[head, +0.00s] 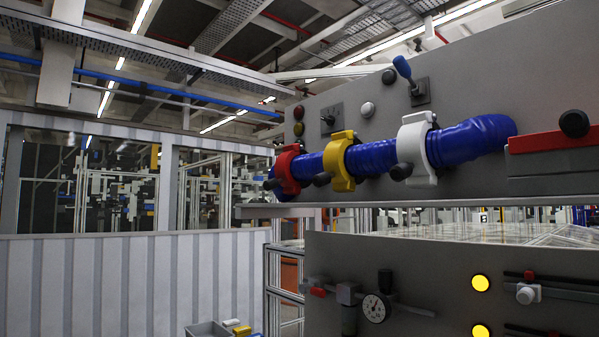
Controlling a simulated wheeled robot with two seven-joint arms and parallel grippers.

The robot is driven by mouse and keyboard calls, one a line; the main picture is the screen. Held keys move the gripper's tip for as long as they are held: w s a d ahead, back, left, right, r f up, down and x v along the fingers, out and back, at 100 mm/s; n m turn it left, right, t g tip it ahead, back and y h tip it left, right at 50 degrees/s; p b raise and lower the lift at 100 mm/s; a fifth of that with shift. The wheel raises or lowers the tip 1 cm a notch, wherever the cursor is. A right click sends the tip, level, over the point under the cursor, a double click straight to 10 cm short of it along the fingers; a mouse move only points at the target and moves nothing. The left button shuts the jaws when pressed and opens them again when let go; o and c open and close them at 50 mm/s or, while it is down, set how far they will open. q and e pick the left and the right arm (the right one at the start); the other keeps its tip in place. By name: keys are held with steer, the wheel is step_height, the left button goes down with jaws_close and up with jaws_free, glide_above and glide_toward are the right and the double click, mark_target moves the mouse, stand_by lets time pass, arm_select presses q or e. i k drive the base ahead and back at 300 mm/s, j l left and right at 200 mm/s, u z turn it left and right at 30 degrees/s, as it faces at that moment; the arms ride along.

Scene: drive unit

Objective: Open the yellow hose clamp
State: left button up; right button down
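The yellow hose clamp (339,161) sits around a blue hose (374,158) on the front of a grey panel. It is the middle one of three clamps and looks closed around the hose. Neither of my grippers is in the head view.
Above the hose are a blue-handled lever (403,68) and several buttons. A red handle (549,141) juts out at the right. Below, a lower panel carries a gauge (374,308) and yellow lights (480,283). A corrugated wall (130,285) stands at the left.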

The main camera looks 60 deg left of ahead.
mark_target(335, 171)
steer(key=u, duration=1.75)
